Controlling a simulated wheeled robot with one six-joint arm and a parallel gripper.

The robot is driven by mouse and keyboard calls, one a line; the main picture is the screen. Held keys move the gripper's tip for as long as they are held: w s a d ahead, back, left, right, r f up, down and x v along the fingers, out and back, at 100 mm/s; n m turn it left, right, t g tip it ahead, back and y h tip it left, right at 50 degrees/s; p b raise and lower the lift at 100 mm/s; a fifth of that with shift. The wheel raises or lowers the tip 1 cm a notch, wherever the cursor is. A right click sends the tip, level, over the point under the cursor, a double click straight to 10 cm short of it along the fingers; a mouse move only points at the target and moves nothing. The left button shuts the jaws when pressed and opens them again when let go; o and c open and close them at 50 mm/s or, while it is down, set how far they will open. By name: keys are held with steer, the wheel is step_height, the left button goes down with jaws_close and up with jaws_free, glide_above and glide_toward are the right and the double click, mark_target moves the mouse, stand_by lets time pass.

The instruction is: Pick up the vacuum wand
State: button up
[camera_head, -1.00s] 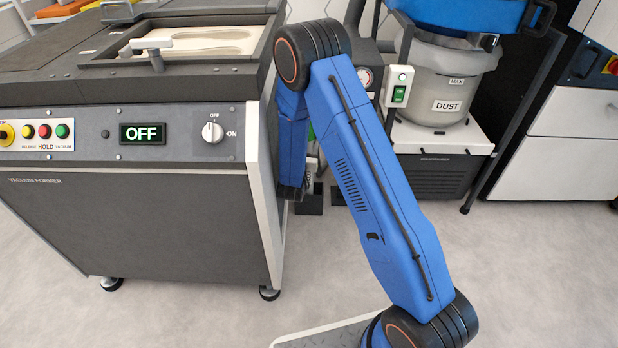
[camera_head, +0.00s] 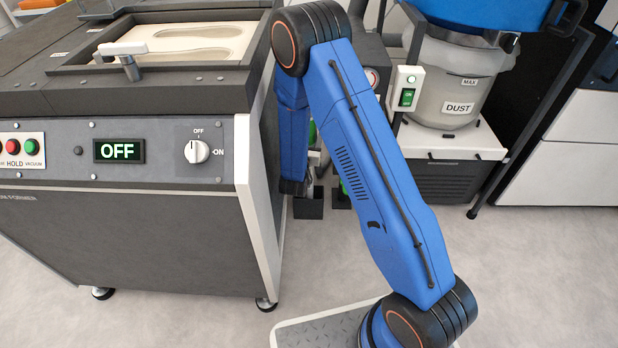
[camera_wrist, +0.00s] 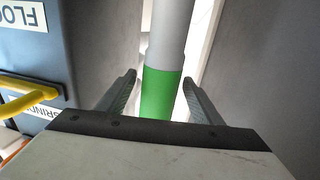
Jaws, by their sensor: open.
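The vacuum wand (camera_wrist: 160,92) shows in the wrist view as an upright pale grey tube with a green band. It stands between the two fingers of my gripper (camera_wrist: 158,79), which is open. The fingers are on either side of the green band, with a gap visible on each side. I cannot tell how deep the tube sits between them. In the head view my blue arm hides the gripper and most of the wand. Green parts show beside the arm there, but I cannot tell which belong to the wand.
The vacuum former (camera_head: 130,235), reading OFF, stands close left of my arm. Behind the arm is a dust extractor with a clear DUST bin (camera_head: 455,85) and a green switch (camera_head: 406,97). In the wrist view, a grey-blue panel (camera_wrist: 90,45) with a yellow handle (camera_wrist: 25,95) is at left.

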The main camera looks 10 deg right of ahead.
jaws_close()
steer(key=shift+r, duration=0.15)
